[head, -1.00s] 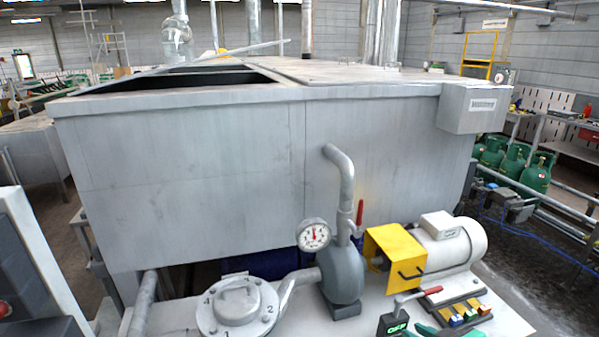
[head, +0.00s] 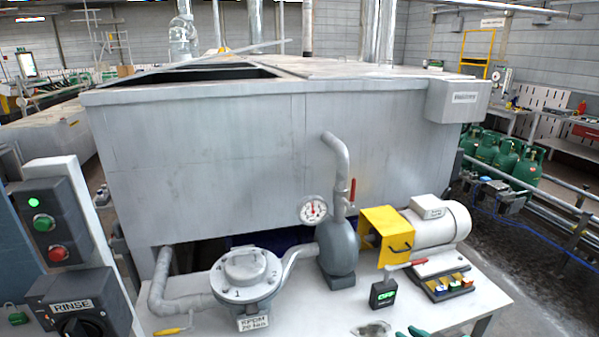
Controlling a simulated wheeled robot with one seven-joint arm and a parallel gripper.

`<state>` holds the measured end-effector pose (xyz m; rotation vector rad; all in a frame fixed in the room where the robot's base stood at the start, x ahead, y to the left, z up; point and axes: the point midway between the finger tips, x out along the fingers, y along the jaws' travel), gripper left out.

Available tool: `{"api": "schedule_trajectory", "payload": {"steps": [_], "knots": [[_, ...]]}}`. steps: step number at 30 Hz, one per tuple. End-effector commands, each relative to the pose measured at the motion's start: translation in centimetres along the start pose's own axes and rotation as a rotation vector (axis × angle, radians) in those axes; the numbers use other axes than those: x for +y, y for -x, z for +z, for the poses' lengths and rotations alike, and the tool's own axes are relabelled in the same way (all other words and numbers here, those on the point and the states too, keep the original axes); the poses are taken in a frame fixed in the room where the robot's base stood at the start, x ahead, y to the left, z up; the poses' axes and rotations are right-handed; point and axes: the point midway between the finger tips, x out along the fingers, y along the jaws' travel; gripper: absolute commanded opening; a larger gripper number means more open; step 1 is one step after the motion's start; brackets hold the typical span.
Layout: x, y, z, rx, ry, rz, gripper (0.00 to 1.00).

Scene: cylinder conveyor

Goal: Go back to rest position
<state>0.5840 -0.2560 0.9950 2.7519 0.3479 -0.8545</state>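My gripper is not in view in the head picture, and no part of my arm can be made out for certain. The head view looks over a white bench (head: 340,315) with a pump (head: 338,250) on it. A large grey tank (head: 220,155) stands behind the bench.
On the bench are a round flanged housing (head: 246,275), a pressure gauge (head: 313,209), a yellow guard (head: 386,232), a motor (head: 440,222) and a tray of small coloured parts (head: 445,285). A RINSE control panel (head: 75,300) stands at left. Green gas cylinders (head: 507,155) stand at right.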

Motion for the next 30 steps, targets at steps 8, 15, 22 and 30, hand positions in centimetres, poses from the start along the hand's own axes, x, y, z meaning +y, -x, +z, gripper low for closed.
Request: {"api": "schedule_trajectory", "payload": {"steps": [8,15,22,30], "knots": [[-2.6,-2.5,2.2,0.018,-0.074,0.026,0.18],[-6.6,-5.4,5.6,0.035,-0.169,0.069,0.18],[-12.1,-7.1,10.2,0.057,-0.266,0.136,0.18],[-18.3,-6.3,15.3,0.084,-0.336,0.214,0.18]]}}
